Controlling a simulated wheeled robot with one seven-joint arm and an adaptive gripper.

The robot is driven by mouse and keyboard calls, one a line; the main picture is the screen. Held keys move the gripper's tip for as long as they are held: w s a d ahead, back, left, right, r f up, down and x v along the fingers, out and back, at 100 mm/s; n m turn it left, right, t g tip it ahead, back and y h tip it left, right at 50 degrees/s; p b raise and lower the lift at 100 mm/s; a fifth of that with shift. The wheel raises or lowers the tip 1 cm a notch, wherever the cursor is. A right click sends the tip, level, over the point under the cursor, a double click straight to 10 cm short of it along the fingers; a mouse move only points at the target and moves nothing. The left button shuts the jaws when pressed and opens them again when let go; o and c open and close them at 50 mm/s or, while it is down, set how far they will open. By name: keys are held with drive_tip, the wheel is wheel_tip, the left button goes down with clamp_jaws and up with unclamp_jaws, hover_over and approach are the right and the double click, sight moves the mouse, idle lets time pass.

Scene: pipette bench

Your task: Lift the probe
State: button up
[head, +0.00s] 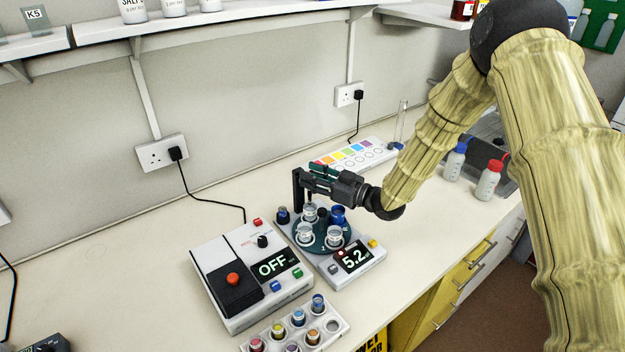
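My gripper (305,186) reaches in from the right, level, just above a dark green round carousel (322,249). The carousel holds clear beakers (305,233) and a blue one (338,215), and sits on a white meter (358,274) whose display (354,257) reads 5.2. A dark upright piece stands at my gripper's far end. I cannot tell whether it is the probe, a holder or a finger, nor whether the gripper grips it. No probe shows clearly; the gripper may hide it.
A white box (210,262) with a red button and an OFF display stands left of the meter. A rack (272,341) of coloured vials is in front. A colour chart (341,158) lies behind. Blue-capped (454,165) and red-capped (487,183) bottles stand right.

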drive_tip(key=shift+o, duration=0.8)
drive_tip(key=shift+w+d+r, duration=0.1)
drive_tip(key=shift+w+r, duration=0.1)
drive_tip(key=shift+r, duration=0.15)
drive_tip(key=shift+f, duration=0.15)
drive_tip(key=shift+s, duration=0.15)
drive_tip(key=v, duration=1.2)
